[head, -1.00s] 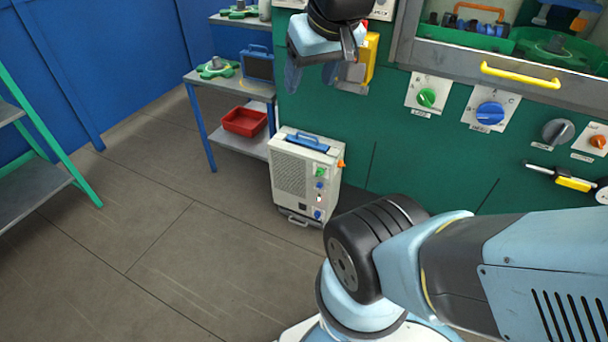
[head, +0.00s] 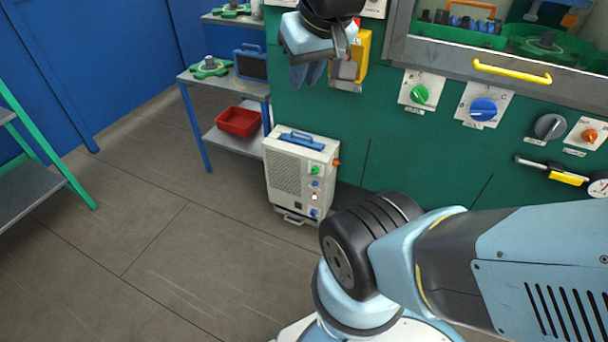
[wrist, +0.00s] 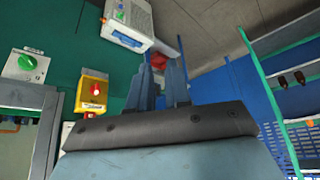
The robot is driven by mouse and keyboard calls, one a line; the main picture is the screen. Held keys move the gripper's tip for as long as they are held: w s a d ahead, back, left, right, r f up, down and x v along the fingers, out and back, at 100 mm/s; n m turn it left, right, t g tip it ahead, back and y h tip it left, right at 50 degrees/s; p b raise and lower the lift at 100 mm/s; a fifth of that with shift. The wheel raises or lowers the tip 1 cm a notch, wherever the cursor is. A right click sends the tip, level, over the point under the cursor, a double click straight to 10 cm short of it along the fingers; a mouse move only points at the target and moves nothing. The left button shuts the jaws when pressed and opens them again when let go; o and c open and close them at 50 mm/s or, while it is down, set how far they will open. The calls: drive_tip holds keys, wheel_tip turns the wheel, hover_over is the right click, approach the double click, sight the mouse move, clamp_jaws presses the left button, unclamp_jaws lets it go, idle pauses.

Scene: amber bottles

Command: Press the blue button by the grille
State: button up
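The beige box (head: 300,172) stands low against the green wall in the head view. Its grille (head: 283,178) covers the left of the front face. To the grille's right is a column with a green knob (head: 315,170), a blue button (head: 315,184) and a lower blue control (head: 314,212). My gripper (head: 308,76) hangs above the box, well apart from it, beside the yellow switch box. In the wrist view my gripper (wrist: 160,68) shows two blue fingers with a gap and nothing between them. The beige box (wrist: 125,14) is partly cut off there.
A yellow box with a red knob (wrist: 92,88) is on the wall close to my gripper. A side table (head: 225,84) with a red tray (head: 238,122) stands left of the beige box. My forearm crosses the lower right. The floor in front is clear.

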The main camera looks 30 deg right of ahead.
clamp_jaws()
idle(1.1)
